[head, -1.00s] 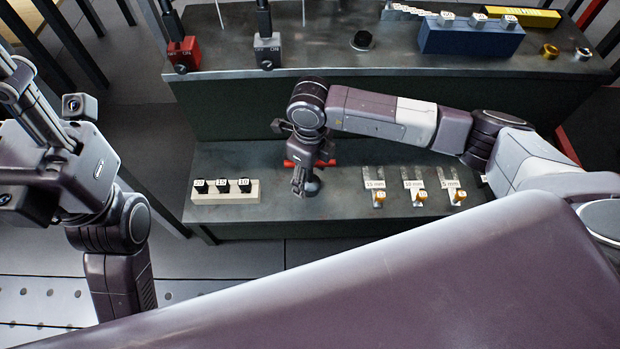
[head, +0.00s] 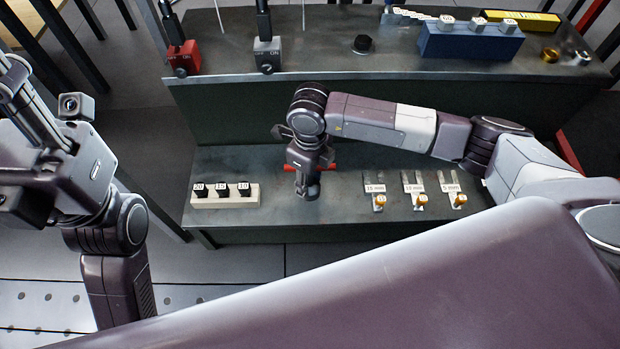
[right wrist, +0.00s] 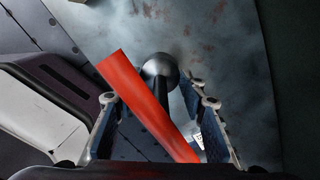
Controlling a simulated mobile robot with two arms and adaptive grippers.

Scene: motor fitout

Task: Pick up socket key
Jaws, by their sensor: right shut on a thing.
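The socket key has a red bar handle (head: 323,168) and a dark shaft with a rounded grey end (right wrist: 160,68). My right gripper (head: 304,190) points down over the lower shelf and is shut on the key, partly hiding it in the head view. In the right wrist view, the red bar (right wrist: 135,88) slants between the blue-padded fingers of the gripper (right wrist: 158,112), with the dark shaft beside it. I cannot tell whether the key touches the shelf. My left gripper (head: 28,95) is at the far left, away from the bench; its fingers are unclear.
The lower shelf (head: 280,215) holds a pale block (head: 225,201) with black numbered sockets on the left and labelled metal plates (head: 413,186) on the right. The upper bench (head: 320,60) carries red and grey switch boxes and a blue block (head: 468,42).

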